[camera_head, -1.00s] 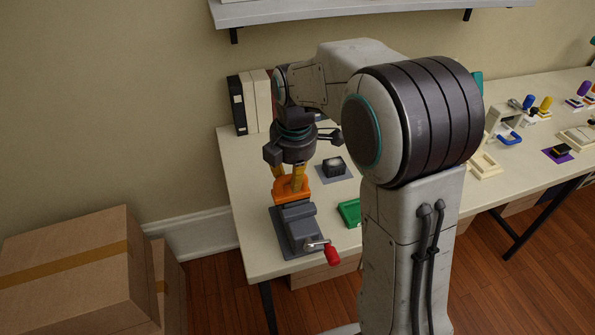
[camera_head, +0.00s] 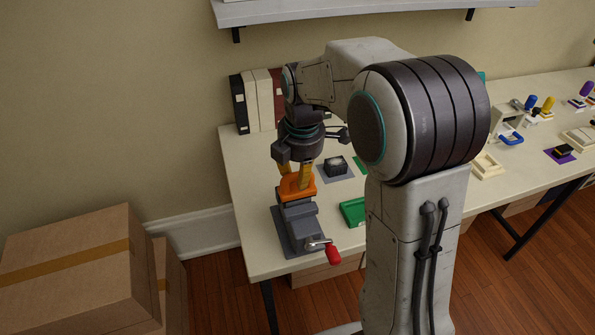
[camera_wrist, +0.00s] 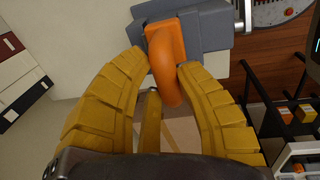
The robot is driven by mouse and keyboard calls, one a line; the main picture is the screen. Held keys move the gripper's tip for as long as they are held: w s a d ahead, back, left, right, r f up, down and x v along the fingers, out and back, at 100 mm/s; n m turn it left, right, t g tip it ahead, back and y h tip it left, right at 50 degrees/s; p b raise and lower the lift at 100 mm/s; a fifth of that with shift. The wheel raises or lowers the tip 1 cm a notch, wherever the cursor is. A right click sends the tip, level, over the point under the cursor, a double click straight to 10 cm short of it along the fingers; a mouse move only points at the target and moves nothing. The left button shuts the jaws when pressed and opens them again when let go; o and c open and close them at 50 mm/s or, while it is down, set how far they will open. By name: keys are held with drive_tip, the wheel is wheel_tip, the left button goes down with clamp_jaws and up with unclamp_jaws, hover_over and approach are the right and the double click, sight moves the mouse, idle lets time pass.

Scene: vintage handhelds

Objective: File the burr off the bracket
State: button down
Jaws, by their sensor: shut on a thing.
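An orange tool with a curved handle (camera_head: 297,187) sits on top of the grey vise (camera_head: 300,229) at the near left end of the bench. My gripper (camera_head: 305,172) points down with its yellow fingers shut on this tool. In the wrist view, the curved orange handle (camera_wrist: 160,66) is between the fingertips (camera_wrist: 163,58), and the grey vise (camera_wrist: 208,28) is behind it. I cannot make out a separate bracket or a burr; the tool and my fingers cover the top of the vise.
The vise's red crank handle (camera_head: 333,254) sticks out at the front edge. A green tray (camera_head: 352,211) lies to the right, and a dark block (camera_head: 335,166) on a grey mat is behind. Binders (camera_head: 258,100) stand at the back. Cardboard boxes (camera_head: 70,265) are on the left.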

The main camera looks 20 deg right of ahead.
drive_tip(key=shift+r+p, duration=2.5)
drive_tip(key=shift+r, duration=0.55)
